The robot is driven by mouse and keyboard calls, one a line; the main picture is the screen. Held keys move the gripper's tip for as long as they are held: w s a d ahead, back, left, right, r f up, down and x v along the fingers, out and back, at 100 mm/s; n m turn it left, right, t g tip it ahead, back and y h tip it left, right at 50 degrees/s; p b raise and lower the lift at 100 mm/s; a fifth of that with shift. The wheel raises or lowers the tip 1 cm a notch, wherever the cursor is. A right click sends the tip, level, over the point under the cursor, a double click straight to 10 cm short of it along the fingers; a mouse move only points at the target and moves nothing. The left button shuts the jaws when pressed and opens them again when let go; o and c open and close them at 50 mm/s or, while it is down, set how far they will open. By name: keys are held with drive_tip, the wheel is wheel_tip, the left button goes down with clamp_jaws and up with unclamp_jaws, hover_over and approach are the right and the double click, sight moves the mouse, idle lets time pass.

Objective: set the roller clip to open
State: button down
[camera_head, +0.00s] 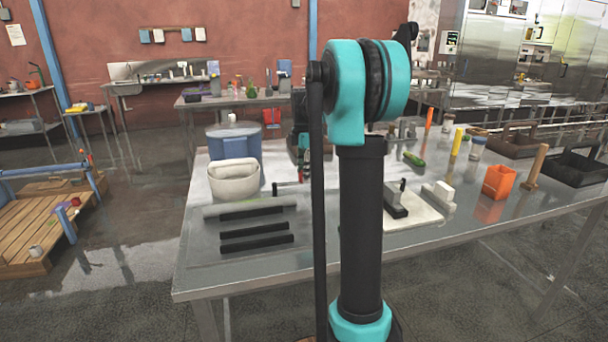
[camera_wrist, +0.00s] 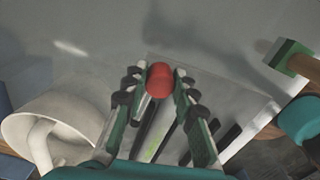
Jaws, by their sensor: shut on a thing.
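My gripper (camera_wrist: 160,88) has both fingers closed around a red, round-ended piece (camera_wrist: 160,78), which shows between the fingertips in the wrist view. In the head view my gripper (camera_head: 302,158) hangs over the table, right of the white bowl, with a spot of red at its tips. I cannot tell whether the red piece is the roller clip or part of it. A flat plate with black bars (camera_head: 256,239) lies on the table in front of it. Black bars (camera_wrist: 229,137) also show below the fingers in the wrist view. My upright arm hides part of the table.
A white bowl (camera_head: 233,180) stands before a blue container (camera_head: 234,143) left of my gripper. The bowl (camera_wrist: 22,128) is close by in the wrist view. On the right are a white board (camera_head: 413,216), an orange box (camera_head: 498,182) and a black tray (camera_head: 577,166).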

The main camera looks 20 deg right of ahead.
drive_tip(key=shift+w, duration=0.1)
drive_tip(key=c, duration=1.2)
unclamp_jaws()
wheel_tip(320, 180, up, 12)
